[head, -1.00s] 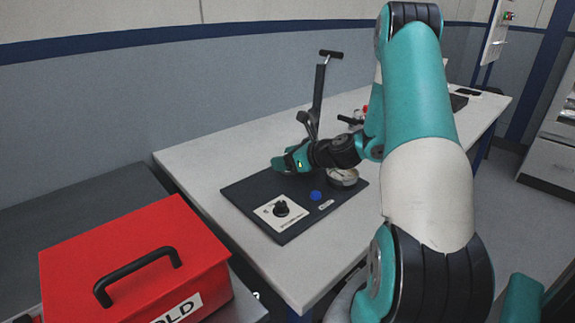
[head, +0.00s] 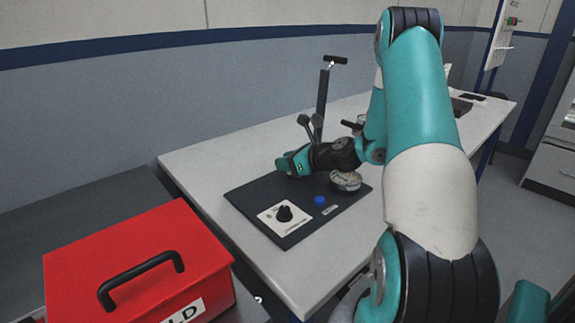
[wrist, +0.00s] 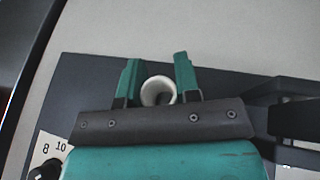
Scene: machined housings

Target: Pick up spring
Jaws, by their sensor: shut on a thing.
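My gripper (wrist: 158,75) reaches over the far part of the dark mat in the wrist view. Its two green fingers stand on either side of a pale, hollow, round piece, which I take to be the spring (wrist: 158,90). The fingers are shut on it. Its coils are too small and blurred to make out. In the head view my gripper (head: 284,164) is low over the mat's far left edge, and the spring is hidden there behind the fingers.
The dark mat (head: 248,198) lies on the pale table (head: 200,165). It bears a dial plate (head: 268,216), a blue cap (head: 319,200) and a round metal dish (head: 346,182). A lever press (head: 322,100) stands behind my gripper. A red box (head: 75,262) is at front left.

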